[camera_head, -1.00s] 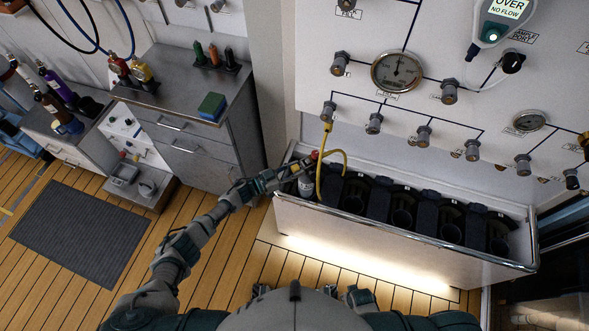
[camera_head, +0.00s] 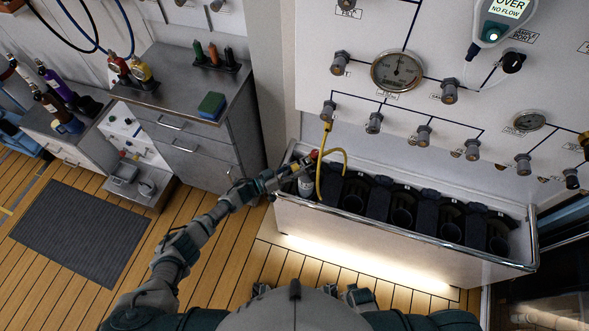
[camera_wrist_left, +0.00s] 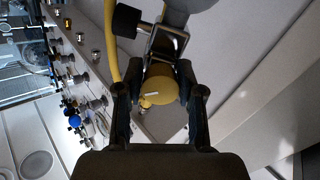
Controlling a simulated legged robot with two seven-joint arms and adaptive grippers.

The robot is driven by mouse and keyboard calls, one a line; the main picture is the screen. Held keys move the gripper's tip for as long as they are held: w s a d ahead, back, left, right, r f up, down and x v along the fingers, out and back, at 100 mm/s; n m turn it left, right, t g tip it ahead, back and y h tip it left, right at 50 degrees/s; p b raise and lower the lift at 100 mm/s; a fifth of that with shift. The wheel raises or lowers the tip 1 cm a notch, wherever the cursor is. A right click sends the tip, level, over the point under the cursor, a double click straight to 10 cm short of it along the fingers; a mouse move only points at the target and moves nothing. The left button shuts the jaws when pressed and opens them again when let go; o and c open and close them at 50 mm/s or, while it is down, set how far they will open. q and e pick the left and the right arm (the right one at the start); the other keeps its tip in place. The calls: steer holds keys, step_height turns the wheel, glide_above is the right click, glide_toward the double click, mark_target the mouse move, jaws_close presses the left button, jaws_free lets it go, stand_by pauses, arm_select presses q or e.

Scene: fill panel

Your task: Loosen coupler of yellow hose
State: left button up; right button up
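The yellow hose (camera_head: 325,158) hangs from a port on the white panel and loops down to a cylinder (camera_head: 306,184) at the left end of the rack. It also shows in the left wrist view (camera_wrist_left: 111,45). My left gripper (camera_head: 303,165) reaches the top of this cylinder. In the left wrist view, a round yellow coupler knob (camera_wrist_left: 160,90) sits between the two fingers of the left gripper (camera_wrist_left: 160,78). The fingers are very close to its sides; whether they press on it is unclear. My right gripper is not in view.
The white rack (camera_head: 400,235) has several dark slots to the right of the cylinder. The panel above carries several valve knobs and a round gauge (camera_head: 397,71). A steel-topped cabinet (camera_head: 175,75) stands to the left. A grey mat (camera_head: 80,232) lies on the wooden floor.

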arm_select(q)
steer(key=o, duration=0.3)
steer(key=shift+f, duration=0.1)
steer(key=v, duration=1.2)
steer(key=shift+f, duration=0.1)
